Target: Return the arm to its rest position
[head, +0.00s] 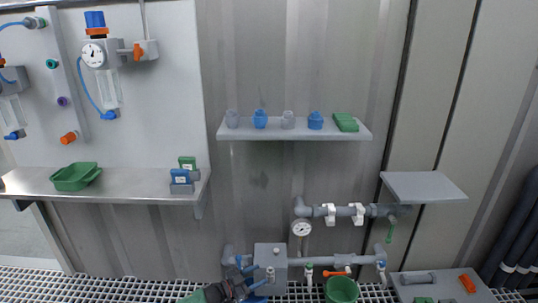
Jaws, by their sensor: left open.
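My left gripper (240,290) shows at the bottom edge of the head view, left of centre. It is dark and partly cut off by the frame. It is open, beside a grey box (270,258) on the lower pipework, with small blue parts close to its fingers. I cannot tell whether it touches them. My right gripper is not in view.
A grey pipe run with a gauge (301,228) is right of the gripper. A green bucket (342,290) and a grey tray (438,287) stand low at right. Above are a wall shelf (290,134) with small vessels and a left bench (120,184) with a green tray (75,177).

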